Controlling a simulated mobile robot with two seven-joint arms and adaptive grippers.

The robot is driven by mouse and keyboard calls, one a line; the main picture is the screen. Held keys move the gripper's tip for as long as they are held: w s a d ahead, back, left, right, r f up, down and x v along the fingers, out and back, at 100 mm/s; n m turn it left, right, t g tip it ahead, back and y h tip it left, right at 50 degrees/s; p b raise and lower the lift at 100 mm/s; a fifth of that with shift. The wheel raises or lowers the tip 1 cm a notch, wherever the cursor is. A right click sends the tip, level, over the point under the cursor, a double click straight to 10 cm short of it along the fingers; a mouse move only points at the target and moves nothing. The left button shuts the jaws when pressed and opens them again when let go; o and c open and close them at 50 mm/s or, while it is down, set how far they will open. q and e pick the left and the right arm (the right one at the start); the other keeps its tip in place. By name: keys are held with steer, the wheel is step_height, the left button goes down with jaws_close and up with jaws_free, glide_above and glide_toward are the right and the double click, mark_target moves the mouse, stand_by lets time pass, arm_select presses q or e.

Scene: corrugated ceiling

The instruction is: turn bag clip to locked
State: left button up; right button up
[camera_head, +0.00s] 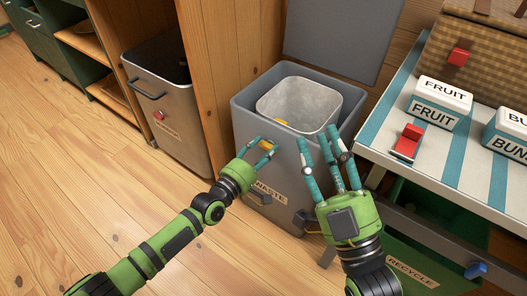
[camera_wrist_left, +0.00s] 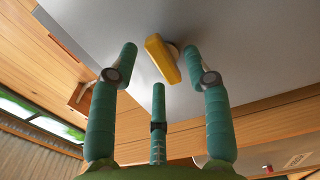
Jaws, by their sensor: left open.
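A yellow clip (camera_head: 266,146), which looks like the bag clip, is on the front of the grey waste bin (camera_head: 248,122). In the left wrist view the yellow clip (camera_wrist_left: 162,60) is a slanted bar on a round pale mount against the grey wall. My left gripper (camera_head: 257,152) is open in front of it. Its fingers (camera_wrist_left: 163,65) stand on either side of the clip with clear gaps, and they do not seem to touch it. My right gripper (camera_head: 320,148) is open and empty in front of the bin's right side.
The bin holds a pale liner (camera_head: 299,103) with something yellow inside, and its lid (camera_head: 345,40) stands raised. At right, a striped counter (camera_head: 452,158) carries labelled boxes (camera_head: 438,103) and a red clip-like object (camera_head: 408,142). Wooden floor at left is clear.

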arm_select(q)
steer(key=shift+w+d, duration=0.1)
steer(key=shift+w, duration=0.05)
arm_select(e)
steer(key=shift+s+r, duration=0.2)
steer(key=shift+r, duration=0.15)
arm_select(q)
jaws_close()
